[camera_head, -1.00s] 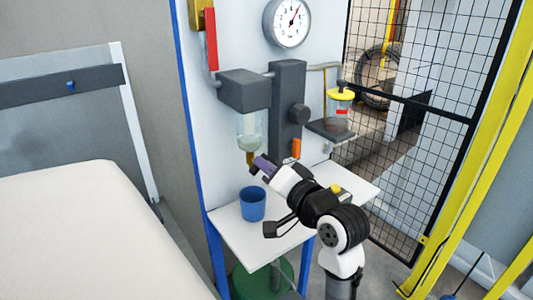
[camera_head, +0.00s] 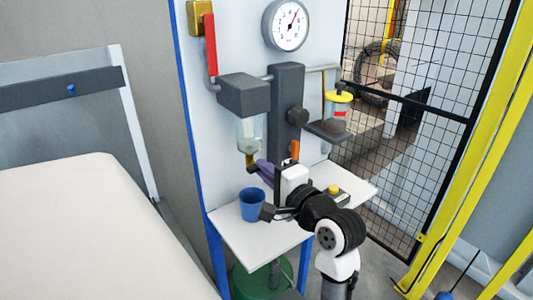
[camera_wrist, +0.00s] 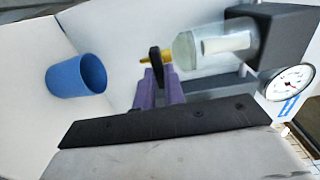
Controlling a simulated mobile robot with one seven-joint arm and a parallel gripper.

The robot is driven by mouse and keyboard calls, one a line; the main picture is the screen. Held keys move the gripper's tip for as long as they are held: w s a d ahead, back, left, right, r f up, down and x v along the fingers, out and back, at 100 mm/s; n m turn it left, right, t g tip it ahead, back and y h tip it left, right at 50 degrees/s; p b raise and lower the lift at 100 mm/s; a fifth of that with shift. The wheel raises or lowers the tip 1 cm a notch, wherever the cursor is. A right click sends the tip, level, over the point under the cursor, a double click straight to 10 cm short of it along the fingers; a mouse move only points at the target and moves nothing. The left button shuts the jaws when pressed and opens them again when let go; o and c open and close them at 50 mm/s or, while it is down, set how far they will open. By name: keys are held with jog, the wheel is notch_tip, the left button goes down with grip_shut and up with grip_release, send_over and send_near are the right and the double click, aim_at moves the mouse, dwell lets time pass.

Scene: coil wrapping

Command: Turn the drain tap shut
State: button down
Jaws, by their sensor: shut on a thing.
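The drain tap is a brass fitting (camera_head: 251,160) under the clear filter bowl (camera_head: 249,135). In the wrist view the brass stem (camera_wrist: 167,57) carries a black lever (camera_wrist: 155,60). My gripper (camera_head: 257,166) reaches it from the right and below. Its purple fingers (camera_wrist: 158,80) are shut on the black lever, one on each side of its lower end. The fingertips partly hide the lever, and in the head view it is too small to read its angle.
A blue cup (camera_head: 252,204) stands on the white shelf (camera_head: 255,238), left of my gripper and below the bowl. A grey housing (camera_head: 243,94), a dark column (camera_head: 287,105) and a gauge (camera_head: 286,25) are above. A yellow-topped jar (camera_head: 339,110) is at right.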

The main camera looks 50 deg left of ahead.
dwell(0.5)
jog(key=c, duration=1.5)
grip_release()
jog(key=shift+d, duration=0.1)
jog(key=shift+s+d+b, duration=0.2)
jog(key=shift+d+b, duration=1.2)
jog(key=shift+d, duration=0.85)
jog(key=shift+s+d+b, duration=0.15)
jog(key=shift+d+b, duration=1.2)
jog(key=shift+d, duration=0.95)
jog(key=shift+s+d+b, duration=0.2)
jog(key=shift+d+b, duration=1.2)
jog(key=shift+d, duration=0.85)
